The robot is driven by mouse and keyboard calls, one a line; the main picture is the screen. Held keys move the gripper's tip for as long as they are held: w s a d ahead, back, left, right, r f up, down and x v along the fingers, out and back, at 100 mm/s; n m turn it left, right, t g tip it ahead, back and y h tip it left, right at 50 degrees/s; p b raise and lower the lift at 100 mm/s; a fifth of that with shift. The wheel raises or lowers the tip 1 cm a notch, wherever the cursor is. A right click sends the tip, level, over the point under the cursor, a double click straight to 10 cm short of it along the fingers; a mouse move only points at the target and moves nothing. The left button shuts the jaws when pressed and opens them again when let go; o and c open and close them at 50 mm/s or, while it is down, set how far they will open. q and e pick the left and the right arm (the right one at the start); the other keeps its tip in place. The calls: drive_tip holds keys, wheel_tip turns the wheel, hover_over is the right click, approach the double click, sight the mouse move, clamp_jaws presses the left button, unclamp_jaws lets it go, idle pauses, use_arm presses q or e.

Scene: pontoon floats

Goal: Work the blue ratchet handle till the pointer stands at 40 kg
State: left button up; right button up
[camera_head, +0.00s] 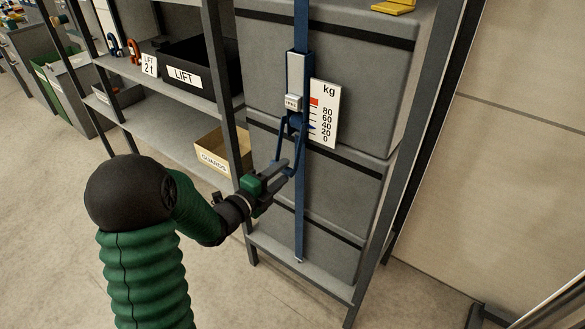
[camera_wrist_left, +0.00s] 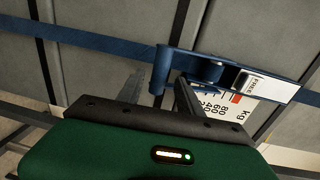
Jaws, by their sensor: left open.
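The blue ratchet handle (camera_head: 297,150) hangs as a loop below the ratchet body (camera_head: 298,75) on a blue strap. In the left wrist view its blue cross bar (camera_wrist_left: 159,70) shows just beyond my fingers. A white kg scale plate (camera_head: 325,113) with a red patch stands right of the ratchet. A small dark blue pointer (camera_head: 310,127) seems to stand near 20 to 40; its exact reading is too small to tell. My left gripper (camera_head: 286,167) is open at the handle's lower end, its fingers (camera_wrist_left: 158,95) apart on either side of the bar. I cannot tell whether they touch it.
The strap (camera_head: 299,220) runs down over stacked grey floats (camera_head: 333,195) in a rack. Left of it, shelves hold a black LIFT bin (camera_head: 192,72) and a GUARDS box (camera_head: 223,152). A grey rack post (camera_head: 229,90) stands close to my left wrist. The floor at front left is clear.

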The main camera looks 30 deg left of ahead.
use_arm(q)
drive_tip(key=w, duration=0.5)
drive_tip(key=shift+w+a+f, duration=0.2)
drive_tip(key=shift+f, duration=0.2)
drive_tip(key=shift+d, duration=0.1)
drive_tip(key=shift+c, duration=1.2)
drive_tip(key=shift+a, duration=0.2)
clamp_jaws()
drive_tip(key=shift+a, duration=0.1)
